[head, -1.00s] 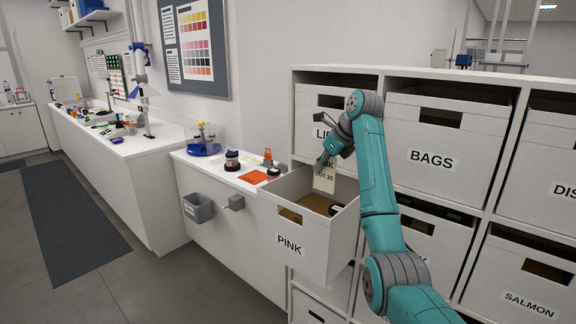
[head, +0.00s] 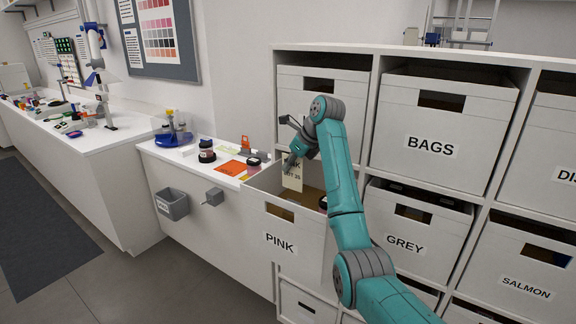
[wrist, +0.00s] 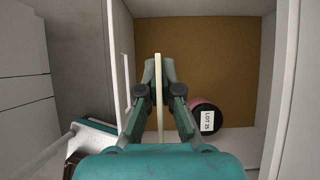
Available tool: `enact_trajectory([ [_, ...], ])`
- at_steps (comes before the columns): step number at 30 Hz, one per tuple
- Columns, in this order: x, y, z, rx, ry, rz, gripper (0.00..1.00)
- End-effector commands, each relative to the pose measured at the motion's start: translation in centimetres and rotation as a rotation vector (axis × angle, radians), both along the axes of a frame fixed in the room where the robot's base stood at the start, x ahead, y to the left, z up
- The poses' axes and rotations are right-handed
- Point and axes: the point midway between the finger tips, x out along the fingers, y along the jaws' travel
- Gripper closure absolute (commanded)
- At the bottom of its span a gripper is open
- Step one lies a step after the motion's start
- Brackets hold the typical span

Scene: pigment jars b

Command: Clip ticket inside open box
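The cream ticket (head: 292,174), with dark print partly reading "LOT 35", hangs upright from my gripper (head: 291,163). The fingers are shut on it; in the wrist view my gripper (wrist: 158,75) pinches the ticket (wrist: 158,104), seen edge-on. The open box labelled PINK (head: 305,250) is pulled out of the shelf. My gripper and the ticket are over its opening, near its left wall. The wrist view shows the box's brown floor (wrist: 205,60). A pink jar with a dark lid and a "LOT 35" label (wrist: 207,120) is inside. Whether the ticket touches the wall is unclear.
Shelf boxes marked BAGS (head: 432,120), GREY (head: 405,243) and SALMON (head: 520,275) are to the right. A counter on the left holds a dark jar (head: 207,152), an orange sheet (head: 232,167) and a blue-based stand (head: 174,137). A grey bin (head: 172,204) hangs on the counter's front.

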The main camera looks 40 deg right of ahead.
Motion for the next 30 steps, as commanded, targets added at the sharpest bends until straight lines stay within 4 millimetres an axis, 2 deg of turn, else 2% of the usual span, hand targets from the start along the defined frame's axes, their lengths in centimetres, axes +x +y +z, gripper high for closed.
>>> enact_trajectory([
  [8, 0.0, 0.0, -0.8, 0.004, 0.001, 0.001, 1.00],
  [21, 0.0, 0.0, -3.8, 0.003, 0.001, 0.002, 1.00],
  [30, 0.0, 0.0, -4.2, 0.003, 0.001, 0.002, 1.00],
])
